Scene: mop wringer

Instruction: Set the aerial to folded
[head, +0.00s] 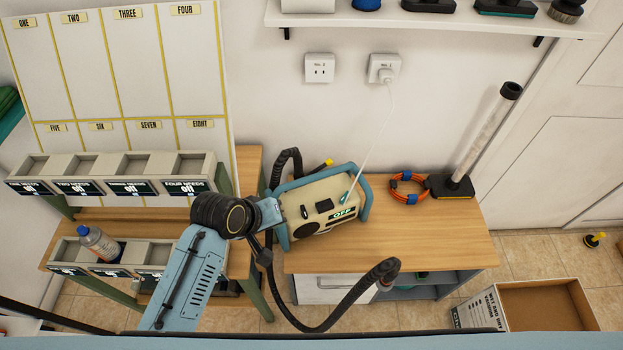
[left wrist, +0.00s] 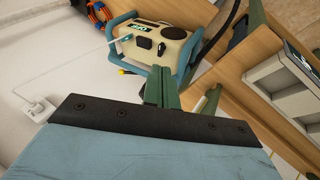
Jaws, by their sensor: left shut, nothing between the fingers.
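A cream radio-like box (head: 320,208) with blue-grey end guards and an "OFF" label sits on the wooden bench; it also shows in the left wrist view (left wrist: 160,42). A thin pale line (head: 366,160) rises from a teal piece (head: 347,196) on its top towards the wall plug. I cannot tell how much of it is aerial and how much cord. It slants off the box in the left wrist view (left wrist: 118,39). My left gripper (left wrist: 160,82) is shut and empty, pointing at the box's side; contact is unclear. My left arm covers the box's left end in the head view.
Black hoses (head: 345,308) curve around the box. An orange cable coil (head: 408,188) and a standing tube (head: 485,140) are on the bench's right. Sorting trays (head: 125,165) stand left. An open carton (head: 545,305) is on the floor.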

